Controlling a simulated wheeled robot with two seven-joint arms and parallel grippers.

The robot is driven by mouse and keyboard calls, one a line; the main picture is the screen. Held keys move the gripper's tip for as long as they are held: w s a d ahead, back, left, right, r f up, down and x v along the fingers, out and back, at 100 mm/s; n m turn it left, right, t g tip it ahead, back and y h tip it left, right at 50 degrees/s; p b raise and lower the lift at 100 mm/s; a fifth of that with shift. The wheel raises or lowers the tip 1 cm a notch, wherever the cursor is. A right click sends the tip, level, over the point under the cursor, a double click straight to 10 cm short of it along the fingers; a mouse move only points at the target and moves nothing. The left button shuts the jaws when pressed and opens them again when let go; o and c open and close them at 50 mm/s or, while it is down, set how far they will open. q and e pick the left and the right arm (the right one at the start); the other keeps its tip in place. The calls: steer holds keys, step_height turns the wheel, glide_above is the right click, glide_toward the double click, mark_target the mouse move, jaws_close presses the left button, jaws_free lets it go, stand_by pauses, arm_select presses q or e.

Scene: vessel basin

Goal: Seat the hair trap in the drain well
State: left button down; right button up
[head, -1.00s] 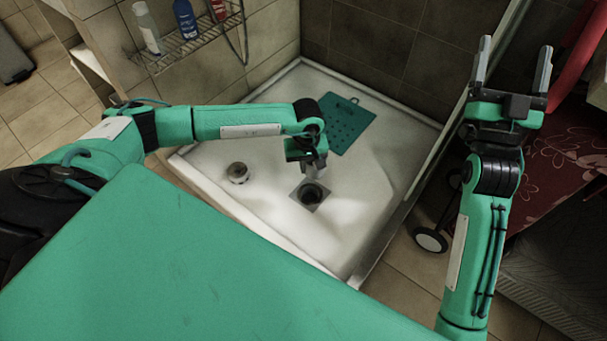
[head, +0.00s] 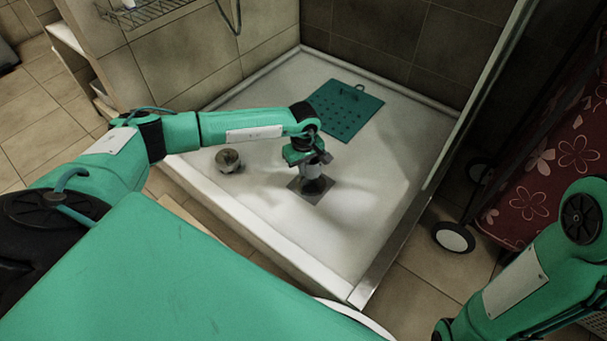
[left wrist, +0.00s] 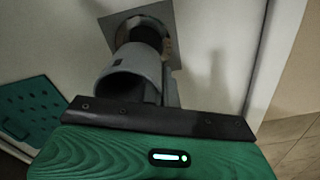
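The hair trap (left wrist: 128,82) is a grey hollow cylinder. It shows large in the left wrist view, its open top towards the camera. My left gripper (head: 312,170) points down over the drain and is shut on the trap. The drain well's square metal plate (head: 327,194) lies in the shower tray. The plate also shows in the left wrist view (left wrist: 166,22), with a dark round opening behind the trap. The trap's lower end is at or just over that opening; how deep it sits is hidden. My right gripper is out of frame.
A round metal piece with a dark top (head: 228,160) stands in the white shower tray (head: 395,150), left of the drain. A green perforated mat (head: 345,110) lies at the back. A raised rim surrounds the tray. A wheeled thing with red flowered cloth (head: 550,170) stands at right.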

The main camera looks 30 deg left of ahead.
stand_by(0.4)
arm_select(q)
step_height(320, 180, down, 6)
steer(key=b, duration=0.3)
stand_by(0.4)
steer(key=shift+r, duration=0.1)
stand_by(1.7)
steer(key=shift+f, duration=0.3)
steer(key=shift+f+b, duration=0.6)
steer(key=shift+f, duration=0.15)
steer(key=shift+r, duration=0.1)
steer(key=shift+r+p, duration=0.65)
steer(key=shift+p, duration=0.05)
